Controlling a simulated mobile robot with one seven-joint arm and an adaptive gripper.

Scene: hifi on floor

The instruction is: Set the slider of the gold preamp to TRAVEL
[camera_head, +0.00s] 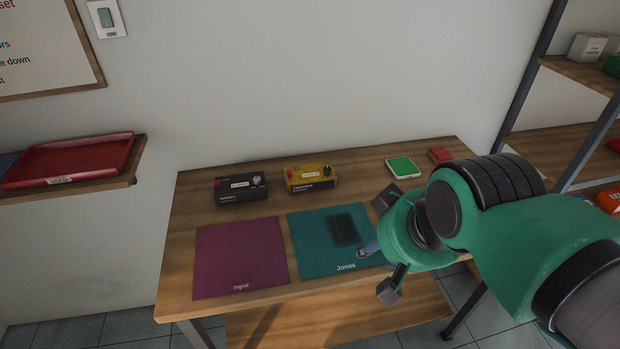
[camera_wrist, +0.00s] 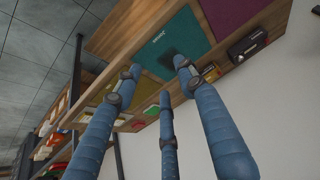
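The gold preamp (camera_head: 311,184) is a small yellow-gold box with dark trim near the back middle of the table, with a pale label, a dark knob and a red part at its left. Its slider and setting are too small to make out. It also shows in the wrist view (camera_wrist: 211,74), partly behind a finger. My gripper (camera_head: 377,252) hangs over the table's front right area, by the right edge of the teal mat, well apart from the preamp. In the wrist view its blue fingers (camera_wrist: 159,78) are spread with nothing between them.
A black preamp (camera_head: 241,195) stands left of the gold one. A purple mat (camera_head: 238,260) and a teal mat (camera_head: 309,245) lie in front. A green-topped box (camera_head: 402,168) and a red item (camera_head: 440,155) are at the back right. A red tray (camera_head: 75,160) rests on the left shelf.

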